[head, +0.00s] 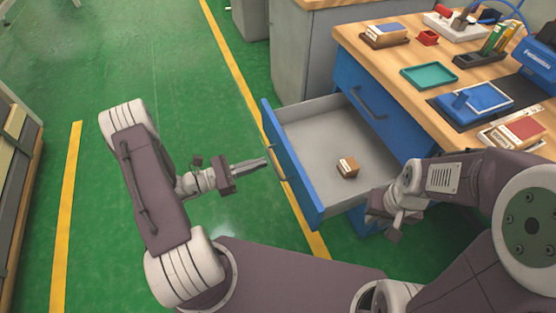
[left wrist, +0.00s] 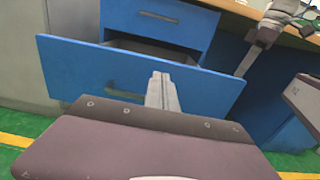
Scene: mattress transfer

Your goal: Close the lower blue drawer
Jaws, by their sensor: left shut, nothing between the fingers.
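The lower blue drawer (head: 291,181) is pulled out from the workbench. Its grey inside (head: 310,129) shows, with a small brown box (head: 347,167) lying in it. Its blue front also fills much of the left wrist view (left wrist: 75,72), with a handle (left wrist: 131,94). My left gripper (head: 266,162) is shut and empty, pointing at the outer face of the drawer front near the handle; I cannot tell whether it touches. Its fingers also show in the left wrist view (left wrist: 162,90). My right gripper (head: 388,228) is by the drawer's near right side; its fingers are unclear.
The upper blue drawer (head: 352,82) is shut above it. A grey cabinet (head: 303,60) stands behind. The green floor left of the drawer is open.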

